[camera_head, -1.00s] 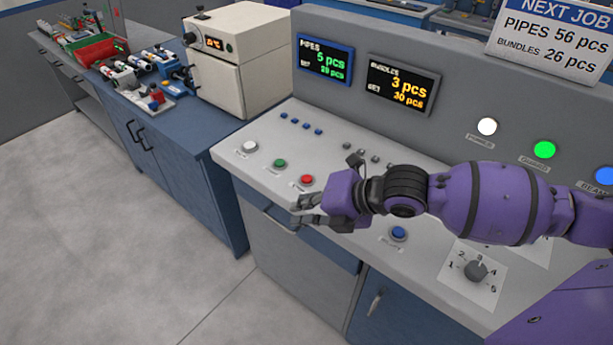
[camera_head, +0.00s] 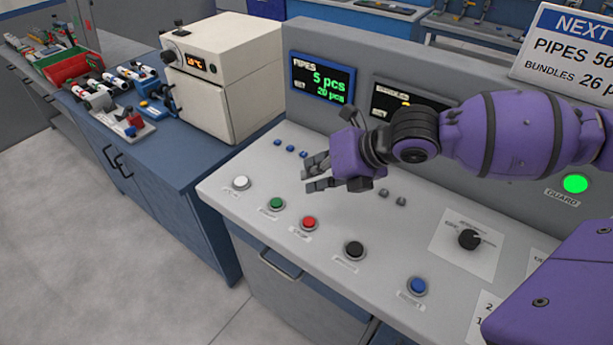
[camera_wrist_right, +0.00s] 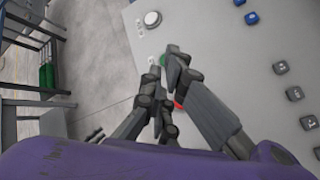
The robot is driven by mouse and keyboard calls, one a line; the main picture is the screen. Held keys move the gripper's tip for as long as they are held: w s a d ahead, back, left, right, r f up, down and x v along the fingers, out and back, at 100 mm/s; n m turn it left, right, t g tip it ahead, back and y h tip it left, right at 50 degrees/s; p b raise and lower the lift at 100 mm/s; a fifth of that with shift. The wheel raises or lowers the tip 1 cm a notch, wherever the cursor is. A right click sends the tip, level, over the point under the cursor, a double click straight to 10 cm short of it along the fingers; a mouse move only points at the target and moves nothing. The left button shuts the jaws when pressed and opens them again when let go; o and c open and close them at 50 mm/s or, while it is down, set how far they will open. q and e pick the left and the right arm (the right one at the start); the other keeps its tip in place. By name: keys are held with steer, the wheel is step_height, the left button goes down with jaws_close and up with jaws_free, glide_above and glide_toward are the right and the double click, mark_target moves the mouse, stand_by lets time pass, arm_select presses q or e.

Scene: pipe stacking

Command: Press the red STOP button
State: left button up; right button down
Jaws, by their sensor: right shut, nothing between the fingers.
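The red STOP button (camera_head: 308,223) sits on the sloped grey panel (camera_head: 330,268) between a green button (camera_head: 276,204) and a black button (camera_head: 354,249). My right gripper (camera_head: 308,178) is shut and empty. In the head view it appears above the panel, up from the red button and apart from it. In the right wrist view the fingertips (camera_wrist_right: 165,60) come together, and the red button (camera_wrist_right: 179,105) shows only in part behind the fingers. My left gripper is not in view.
A white button (camera_head: 241,183) and a blue button (camera_head: 417,286) are on the same panel. A row of small blue buttons (camera_head: 290,148) and a rotary knob (camera_head: 469,239) lie further back. Display screens (camera_head: 323,77) stand on the upright part behind.

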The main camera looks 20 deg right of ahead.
steer(key=b, duration=0.3)
glide_above(311, 217)
steer(key=f, duration=0.7)
steer(key=shift+w+d, duration=0.1)
steer(key=shift+w, duration=0.15)
steer(key=shift+f, duration=0.9)
steer(key=shift+w, duration=0.1)
steer(key=shift+f, duration=0.1)
steer(key=shift+f, duration=0.35)
